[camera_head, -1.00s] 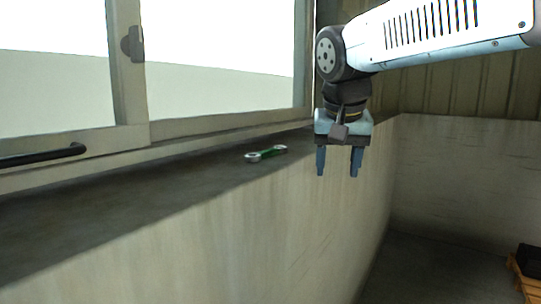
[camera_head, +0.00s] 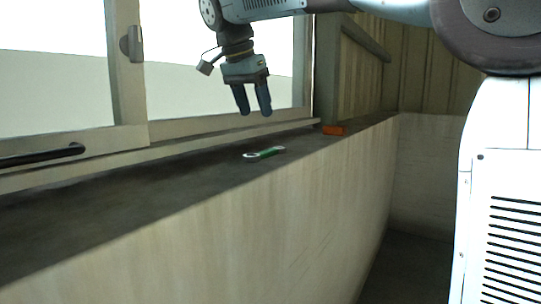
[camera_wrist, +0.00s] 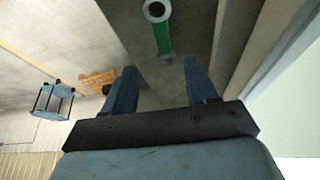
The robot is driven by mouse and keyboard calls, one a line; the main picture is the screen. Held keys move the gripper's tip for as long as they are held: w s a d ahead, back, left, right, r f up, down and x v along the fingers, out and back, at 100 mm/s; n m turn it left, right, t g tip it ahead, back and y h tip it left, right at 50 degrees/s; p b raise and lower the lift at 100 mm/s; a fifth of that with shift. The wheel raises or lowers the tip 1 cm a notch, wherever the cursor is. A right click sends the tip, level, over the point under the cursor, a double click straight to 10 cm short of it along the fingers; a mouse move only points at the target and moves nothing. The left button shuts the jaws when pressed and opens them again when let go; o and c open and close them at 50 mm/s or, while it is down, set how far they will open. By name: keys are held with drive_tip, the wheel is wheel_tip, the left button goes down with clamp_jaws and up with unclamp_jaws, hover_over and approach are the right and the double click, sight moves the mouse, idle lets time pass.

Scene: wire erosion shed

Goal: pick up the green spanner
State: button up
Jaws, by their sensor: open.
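The green spanner (camera_head: 264,153) lies flat on the grey window ledge in the head view, with bare metal ends and a green middle. My gripper (camera_head: 254,113) is open and empty, fingers pointing down, above the ledge and the spanner. In the wrist view the spanner (camera_wrist: 163,35) shows at the top, its ring end away from me. Its near end lies close to the gap between my two open fingers (camera_wrist: 158,75). The fingers do not touch it.
The ledge (camera_head: 130,195) runs along the window frame (camera_head: 128,80), with a drop on its near side. An orange block (camera_head: 334,130) sits farther along the ledge. A blue cart (camera_wrist: 53,101) and an orange-yellow pallet (camera_wrist: 98,80) show on the floor below.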

sight(265, 151)
drive_tip(key=x, duration=1.1)
drive_tip(key=shift+w+a, duration=0.1)
drive_tip(key=shift+a, duration=0.1)
drive_tip(key=shift+c, duration=0.4)
clamp_jaws()
